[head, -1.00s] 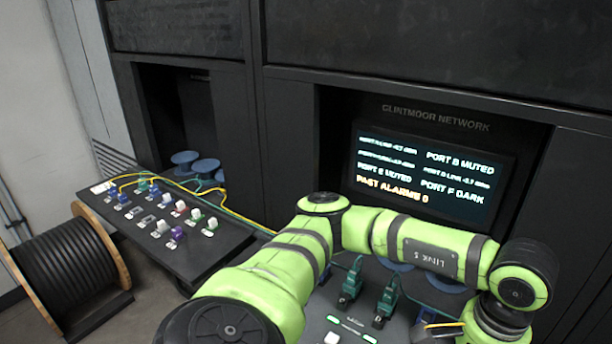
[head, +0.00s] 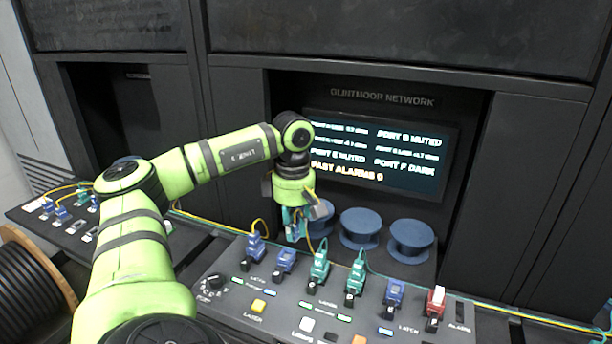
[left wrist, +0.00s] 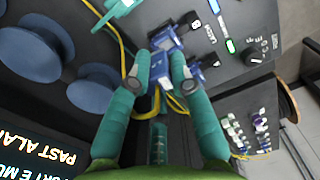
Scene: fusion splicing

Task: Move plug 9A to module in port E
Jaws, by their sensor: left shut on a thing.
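My left gripper (head: 297,232) hangs over the back of the console (head: 225,290), pointing down. In the left wrist view its teal fingers (left wrist: 160,68) are shut on a small blue plug (left wrist: 155,98) with a yellow cable beside it. I cannot read a 9A tag. On the console stand two blue modules at the left, the first (head: 255,248) with a yellow cable and the second (head: 285,261) just below the gripper, then two green ones (head: 320,266) (head: 355,279), a blue one (head: 393,297) and a red one (head: 436,306). My right gripper is out of view.
Blue spools (head: 360,228) stand behind the console. A screen (head: 385,155) shows port messages. A side table (head: 40,222) with several plugs is at the far left, beside a cable reel (head: 30,280). Yellow and green cables run along the back edge.

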